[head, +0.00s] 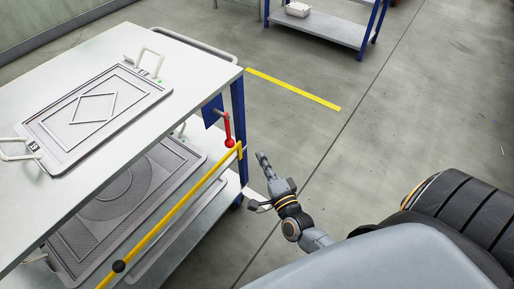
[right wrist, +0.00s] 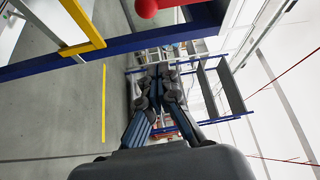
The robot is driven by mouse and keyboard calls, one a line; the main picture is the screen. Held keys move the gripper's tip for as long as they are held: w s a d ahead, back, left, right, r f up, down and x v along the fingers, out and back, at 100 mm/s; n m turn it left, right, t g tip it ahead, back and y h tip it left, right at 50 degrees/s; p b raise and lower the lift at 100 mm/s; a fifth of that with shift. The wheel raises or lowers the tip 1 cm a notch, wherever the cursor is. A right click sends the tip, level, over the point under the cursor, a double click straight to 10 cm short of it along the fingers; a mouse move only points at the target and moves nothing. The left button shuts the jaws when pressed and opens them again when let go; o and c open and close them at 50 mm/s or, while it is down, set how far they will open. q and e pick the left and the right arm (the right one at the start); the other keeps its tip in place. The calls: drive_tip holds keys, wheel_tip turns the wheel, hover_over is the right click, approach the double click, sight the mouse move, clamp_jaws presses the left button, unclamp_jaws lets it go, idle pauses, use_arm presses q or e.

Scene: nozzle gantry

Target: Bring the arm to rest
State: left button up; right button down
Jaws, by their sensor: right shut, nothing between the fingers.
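My right gripper (head: 262,157) is shut and empty in the head view. It is just right of the rack's corner, close to a red handle (head: 228,130) and the end of a yellow bar (head: 180,208); I cannot tell the exact gap. In the right wrist view the fingers of my right gripper (right wrist: 165,80) are together with nothing between them. The red knob (right wrist: 146,8) and the yellow bar (right wrist: 82,35) show at the top of that view. My left gripper is not in view.
A rack (head: 195,62) at left carries a framed plate (head: 60,140) with white handles on top and another plate (head: 75,235) below. A blue-legged shelf (head: 330,28) with a white bin (head: 298,9) stands at the back. The floor (head: 400,130) to the right is clear, with a yellow line (head: 295,88).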

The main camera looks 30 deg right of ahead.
drive_tip(key=shift+s+a, duration=0.1)
drive_tip(key=shift+s, duration=0.1)
